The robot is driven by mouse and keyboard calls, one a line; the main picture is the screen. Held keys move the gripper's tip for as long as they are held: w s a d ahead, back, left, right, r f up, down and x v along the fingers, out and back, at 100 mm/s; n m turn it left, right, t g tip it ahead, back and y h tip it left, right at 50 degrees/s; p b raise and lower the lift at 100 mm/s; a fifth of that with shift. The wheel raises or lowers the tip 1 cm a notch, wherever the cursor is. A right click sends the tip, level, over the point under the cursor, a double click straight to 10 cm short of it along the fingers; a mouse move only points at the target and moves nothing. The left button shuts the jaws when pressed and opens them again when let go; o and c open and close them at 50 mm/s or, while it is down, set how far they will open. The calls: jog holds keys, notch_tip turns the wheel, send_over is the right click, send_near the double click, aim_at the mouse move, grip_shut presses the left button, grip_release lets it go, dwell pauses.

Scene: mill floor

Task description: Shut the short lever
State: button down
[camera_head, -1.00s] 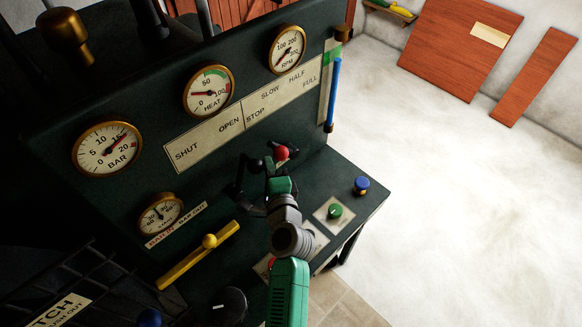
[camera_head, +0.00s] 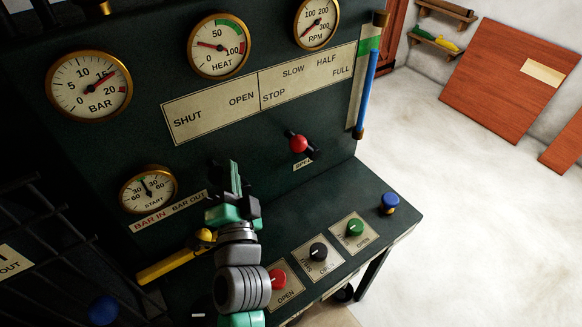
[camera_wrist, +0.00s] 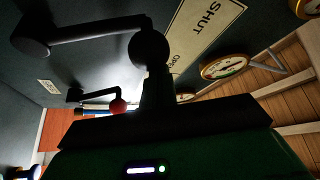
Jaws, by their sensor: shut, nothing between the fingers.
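My gripper (camera_head: 234,178) is shut and empty in front of the dark panel, below the SHUT–OPEN scale (camera_head: 214,108). In the wrist view, my shut fingers (camera_wrist: 157,92) point at a dark lever with a black ball knob (camera_wrist: 148,47). The fingertips appear at or just below the knob; I cannot tell whether they touch. In the head view my gripper largely hides this lever. A lever with a red knob (camera_head: 299,144) is to the right, below the STOP–FULL scale; it also shows in the wrist view (camera_wrist: 117,106). Which one is short is not clear.
The ledge bears red (camera_head: 277,279), black (camera_head: 318,251) and green (camera_head: 355,227) knobs and a blue one (camera_head: 390,203). Open floor lies right.

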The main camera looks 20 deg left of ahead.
jog(key=shift+s+a+f+n+y+b, duration=0.15)
jog(key=shift+s+n+y+b, duration=0.15)
jog(key=shift+n+b, duration=0.15)
dwell(0.3)
